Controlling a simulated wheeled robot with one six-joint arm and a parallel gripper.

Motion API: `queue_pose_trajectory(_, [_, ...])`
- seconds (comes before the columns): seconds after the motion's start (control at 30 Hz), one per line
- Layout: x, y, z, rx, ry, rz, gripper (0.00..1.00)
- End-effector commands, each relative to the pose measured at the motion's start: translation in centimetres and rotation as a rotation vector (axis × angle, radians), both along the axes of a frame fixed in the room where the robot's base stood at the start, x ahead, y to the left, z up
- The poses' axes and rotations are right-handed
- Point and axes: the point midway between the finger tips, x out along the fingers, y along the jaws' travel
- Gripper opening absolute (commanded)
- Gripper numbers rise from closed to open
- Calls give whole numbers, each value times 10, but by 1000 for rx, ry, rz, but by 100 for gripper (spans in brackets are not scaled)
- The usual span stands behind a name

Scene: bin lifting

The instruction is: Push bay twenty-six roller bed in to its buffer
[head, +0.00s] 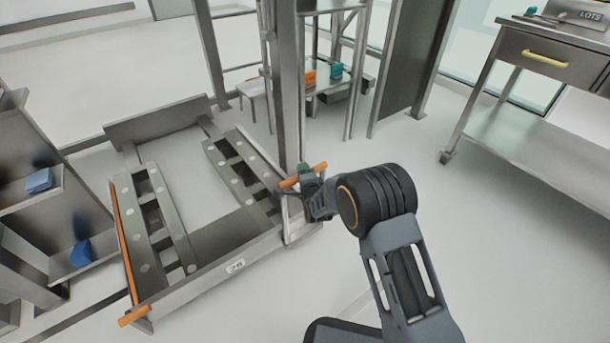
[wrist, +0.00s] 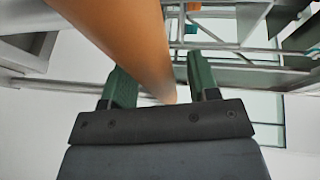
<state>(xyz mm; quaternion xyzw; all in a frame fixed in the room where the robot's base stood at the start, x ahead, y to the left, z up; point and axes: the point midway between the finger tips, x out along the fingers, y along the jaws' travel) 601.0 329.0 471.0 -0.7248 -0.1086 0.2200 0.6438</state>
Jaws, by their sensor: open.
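The roller bed marked 26 (head: 205,284) lies low at left in the head view, with two roller strips running away from its front bar. An orange bar (head: 122,235) runs along its left side. A grey upright plate (head: 150,124) stands past its far end, with a gap between them. My gripper (head: 304,176) is at the bed's right front, beside a short orange handle (head: 318,168). In the wrist view the handle (wrist: 125,35) passes between the two green fingers of my gripper (wrist: 160,85), which are apart. Contact cannot be told.
A metal upright (head: 290,95) rises close beside my gripper. Shelves with blue bins (head: 40,181) stand at far left. A rack with orange and teal bins (head: 336,70) is behind. A workbench (head: 545,60) stands at right. The floor between bed and bench is clear.

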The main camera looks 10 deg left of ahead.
Motion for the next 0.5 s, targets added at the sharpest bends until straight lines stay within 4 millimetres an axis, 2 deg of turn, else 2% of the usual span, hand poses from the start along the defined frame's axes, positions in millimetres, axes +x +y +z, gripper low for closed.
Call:
queue_pose_trajectory(0.23, [-12, -5, 4, -2, 2, 1, 55])
queue_pose_trajectory(0.5, [-59, -29, 15, -2, 3, 2, 55])
